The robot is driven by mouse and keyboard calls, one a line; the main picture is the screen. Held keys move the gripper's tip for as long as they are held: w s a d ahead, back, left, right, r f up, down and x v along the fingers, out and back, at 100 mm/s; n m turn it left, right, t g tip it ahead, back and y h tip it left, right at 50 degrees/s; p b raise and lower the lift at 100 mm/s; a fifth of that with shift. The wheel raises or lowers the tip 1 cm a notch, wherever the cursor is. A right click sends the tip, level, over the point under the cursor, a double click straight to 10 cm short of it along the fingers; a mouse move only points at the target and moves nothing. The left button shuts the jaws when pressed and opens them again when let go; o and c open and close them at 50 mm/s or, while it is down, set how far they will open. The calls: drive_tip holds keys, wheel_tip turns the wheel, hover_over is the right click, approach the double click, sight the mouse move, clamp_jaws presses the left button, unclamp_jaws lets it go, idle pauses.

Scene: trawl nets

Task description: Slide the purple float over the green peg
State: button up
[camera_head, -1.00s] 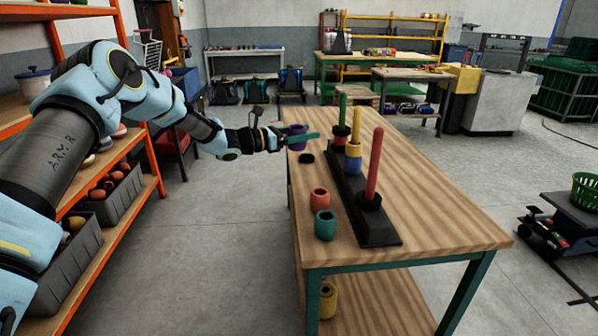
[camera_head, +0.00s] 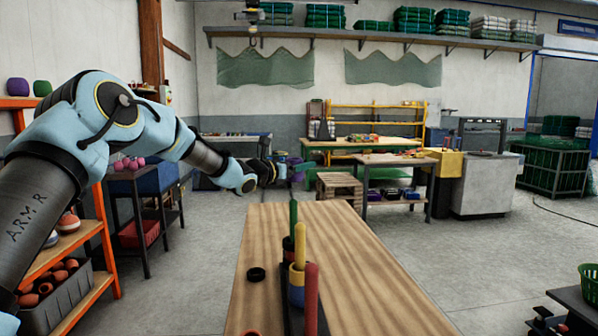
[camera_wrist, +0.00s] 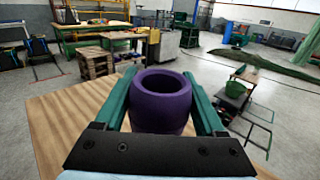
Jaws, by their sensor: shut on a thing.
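The purple float (camera_wrist: 161,100) sits between the two green fingers of my gripper (camera_wrist: 164,92) in the wrist view, its round opening facing up. My gripper is shut on it. In the head view my gripper (camera_head: 287,166) is raised beyond the far left part of the table, small, and I cannot make out the float clearly there. The green peg (camera_head: 293,220) stands upright at the far end of the dark base, nearer to me than my gripper. A dark and reddish piece (camera_head: 288,243) is around its foot. The float is apart from the peg.
The table's right side is clear.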

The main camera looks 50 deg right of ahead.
sight(299, 179)
drive_tip(key=shift+f+b, duration=0.5)
drive_tip(key=shift+f, duration=1.85)
wheel_tip(299, 179, down, 6)
drive_tip(key=b, duration=0.6)
drive_tip(key=shift+r, duration=0.1)
drive_tip(key=o, duration=1.3)
drive_tip(key=shift+a, duration=0.15)
